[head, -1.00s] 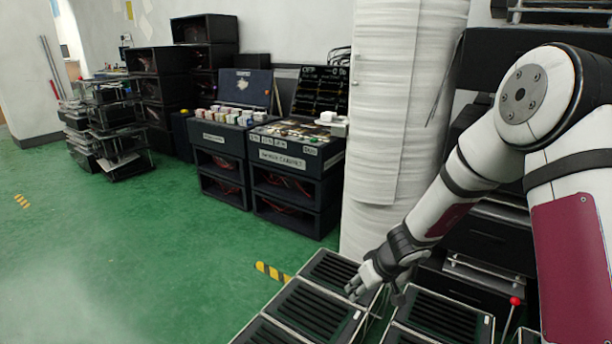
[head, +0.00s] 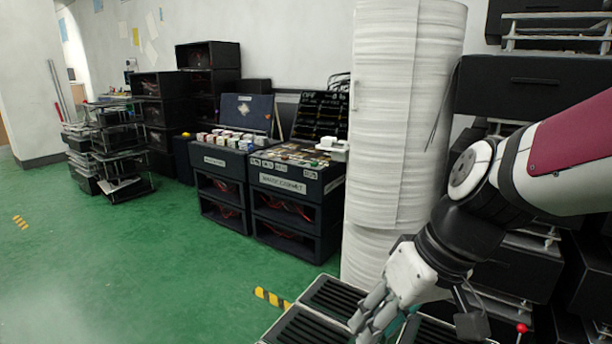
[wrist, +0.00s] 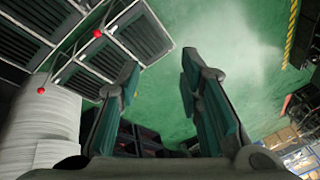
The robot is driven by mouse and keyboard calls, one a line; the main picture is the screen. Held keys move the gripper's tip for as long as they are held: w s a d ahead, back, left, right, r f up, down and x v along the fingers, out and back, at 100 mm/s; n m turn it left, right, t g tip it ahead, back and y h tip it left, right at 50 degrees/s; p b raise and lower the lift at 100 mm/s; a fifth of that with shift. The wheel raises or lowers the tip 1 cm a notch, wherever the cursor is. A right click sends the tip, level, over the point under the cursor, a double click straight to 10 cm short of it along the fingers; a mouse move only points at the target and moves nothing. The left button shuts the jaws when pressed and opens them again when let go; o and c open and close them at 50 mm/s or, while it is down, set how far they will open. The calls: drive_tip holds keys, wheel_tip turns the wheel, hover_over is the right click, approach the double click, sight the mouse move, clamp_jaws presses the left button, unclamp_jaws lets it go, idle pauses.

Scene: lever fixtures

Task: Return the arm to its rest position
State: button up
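My gripper (head: 378,318) is at the lower middle of the head view, in front of the black grated panels and the white column. In the wrist view my gripper (wrist: 158,75) shows two fingers with green pads set well apart and nothing between them. My arm reaches in from the right of the head view, bent at a dark joint. A red-knobbed lever (head: 521,328) stands at the lower right. The wrist view shows two red knobs, one on the panel (wrist: 97,33) and one by the white column (wrist: 41,91).
Black grated panels (head: 335,297) lie below my gripper. A white wrapped column (head: 400,130) stands behind it. Black cabinets with switches (head: 296,185) stand further back, and stacked racks (head: 112,150) are at the left. The green floor (head: 120,270) on the left is clear.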

drive_tip(key=s+d+r+m+g+h, duration=0.15)
drive_tip(key=s+d, duration=0.25)
drive_tip(key=s, duration=0.6)
drive_tip(key=s+d+r+m+h, duration=0.1)
drive_tip(key=s+d+m+h, duration=0.3)
drive_tip(key=s, duration=0.5)
wheel_tip(320, 180, up, 32)
drive_tip(key=d+n+t+y+p, duration=0.1)
drive_tip(key=t+p, duration=0.3)
drive_tip(key=p, duration=2.7)
drive_tip(key=shift+s+r, duration=0.15)
drive_tip(key=shift+r, duration=0.1)
drive_tip(key=shift+s+d+y, duration=0.1)
drive_tip(key=shift+y, duration=0.15)
